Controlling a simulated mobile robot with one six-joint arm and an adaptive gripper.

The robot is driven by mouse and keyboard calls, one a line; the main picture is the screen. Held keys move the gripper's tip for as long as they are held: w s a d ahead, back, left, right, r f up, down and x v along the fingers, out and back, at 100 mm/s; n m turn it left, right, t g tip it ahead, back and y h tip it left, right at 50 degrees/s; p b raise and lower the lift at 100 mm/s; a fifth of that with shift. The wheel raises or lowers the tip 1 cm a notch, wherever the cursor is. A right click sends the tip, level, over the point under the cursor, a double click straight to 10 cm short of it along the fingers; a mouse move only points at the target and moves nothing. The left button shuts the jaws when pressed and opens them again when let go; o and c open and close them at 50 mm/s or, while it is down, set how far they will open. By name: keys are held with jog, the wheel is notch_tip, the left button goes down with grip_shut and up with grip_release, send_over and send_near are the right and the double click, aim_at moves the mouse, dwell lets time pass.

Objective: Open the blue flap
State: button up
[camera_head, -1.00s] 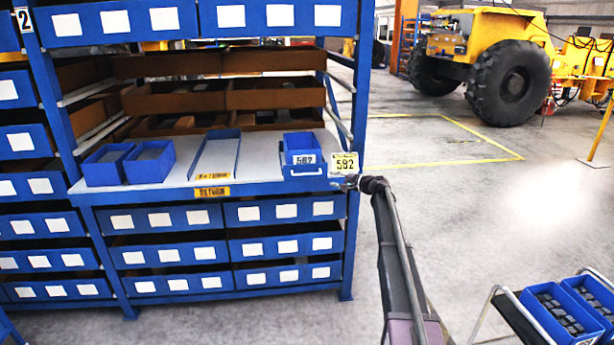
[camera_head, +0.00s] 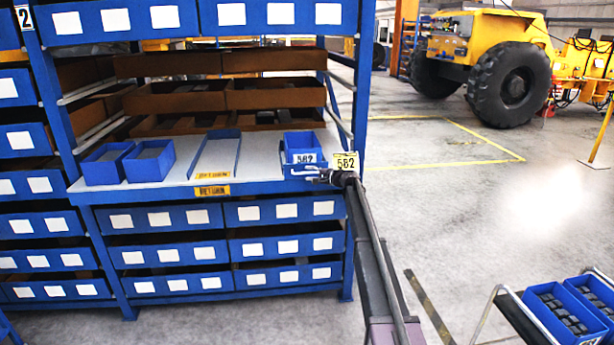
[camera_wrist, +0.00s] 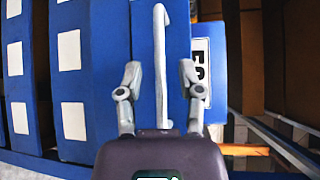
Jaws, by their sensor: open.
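The blue flap (camera_wrist: 178,35) fills the middle of the wrist view, below the "582" bin (camera_head: 301,142) on the rack's shelf. It appears closed, flat with the rack's front. Its white bar handle (camera_wrist: 160,65) runs between my gripper's two fingers in the wrist view. My gripper (camera_wrist: 158,80) is open, with one finger on each side of the handle and a gap on both sides. In the head view my gripper (camera_head: 314,175) is at the flap's front and hides part of it.
A yellow "582" sign (camera_head: 346,164) stands right beside my gripper. Blue drawers (camera_head: 284,212) with white labels lie below the shelf. Blue trays (camera_head: 148,162) stand to the left on the shelf. A cart with blue bins (camera_head: 556,312) is at lower right. Open floor lies right of the rack.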

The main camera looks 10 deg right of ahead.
jog(key=shift+x, duration=0.8)
grip_shut()
